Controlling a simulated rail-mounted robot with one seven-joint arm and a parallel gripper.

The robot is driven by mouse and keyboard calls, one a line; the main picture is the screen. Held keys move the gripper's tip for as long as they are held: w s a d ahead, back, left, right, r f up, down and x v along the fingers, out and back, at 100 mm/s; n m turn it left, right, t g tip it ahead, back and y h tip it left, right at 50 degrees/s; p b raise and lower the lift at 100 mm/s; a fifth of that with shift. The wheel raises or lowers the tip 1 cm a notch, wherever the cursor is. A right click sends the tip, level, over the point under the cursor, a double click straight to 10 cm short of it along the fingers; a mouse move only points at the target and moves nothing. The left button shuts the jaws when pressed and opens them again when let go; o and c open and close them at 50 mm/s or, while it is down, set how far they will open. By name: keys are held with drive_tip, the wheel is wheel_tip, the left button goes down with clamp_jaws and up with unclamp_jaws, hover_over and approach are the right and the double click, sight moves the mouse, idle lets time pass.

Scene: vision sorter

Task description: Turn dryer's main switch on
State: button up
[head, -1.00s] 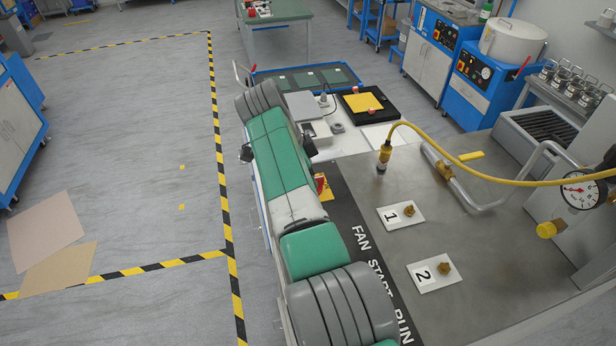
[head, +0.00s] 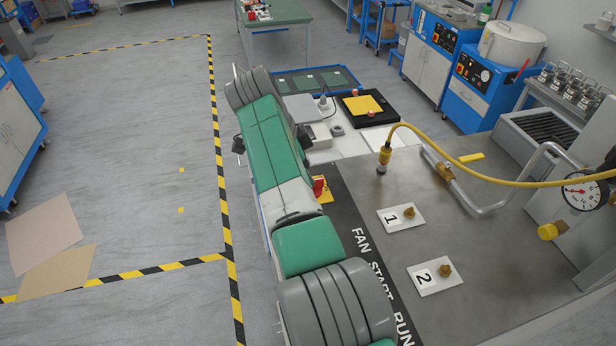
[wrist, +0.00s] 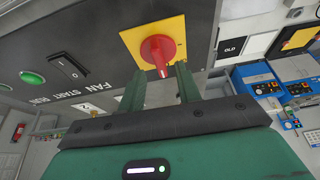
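The main switch is a red rotary knob (wrist: 158,50) on a square yellow plate (wrist: 178,25), set in the dark panel. In the head view the red knob (head: 318,185) shows partly beside my arm. My gripper (wrist: 159,72) has two green fingers standing apart with nothing held. The fingertips are just below the knob in the wrist view, one to each side of its lower end. I cannot tell whether they touch it. My fingers are hidden behind my arm in the head view.
The dark panel also has a black rocker switch (wrist: 68,66) marked FAN and green buttons (wrist: 33,77) by START and RUN. The steel top (head: 380,220) bears plates 1 (head: 401,217) and 2 (head: 435,276). A yellow hose (head: 470,175) crosses above it.

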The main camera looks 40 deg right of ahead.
drive_tip(key=v, duration=0.5)
idle(0.3)
drive_tip(key=w+a+r+n+t+h+p, duration=0.1)
drive_tip(key=w+a+r+n+t, duration=0.3)
drive_tip(key=w+a+n+t, duration=0.4)
drive_tip(key=w+a+r+n+t+p, duration=0.25)
drive_tip(key=a+r+n+t, duration=0.2)
drive_tip(key=a+r, duration=0.4)
drive_tip(key=s+a+r+n+t+y, duration=0.1)
drive_tip(key=s+a+r+n+t, duration=0.3)
drive_tip(key=s+a+r+t, duration=0.45)
drive_tip(key=s+a+r+n+t+y, duration=0.2)
drive_tip(key=s+r, duration=0.4)
drive_tip(key=s, duration=0.3)
drive_tip(key=s+a+r+n+t+y+p, duration=0.1)
drive_tip(key=s+a+r+n+t, duration=0.3)
drive_tip(key=s, duration=0.5)
wheel_tip(320, 180, up, 3)
drive_tip(key=a+n+y, duration=0.1)
drive_tip(key=a, duration=0.1)
drive_tip(key=shift+s+a+r, duration=0.2)
drive_tip(key=shift+s+a, duration=0.1)
drive_tip(key=shift+a, duration=0.1)
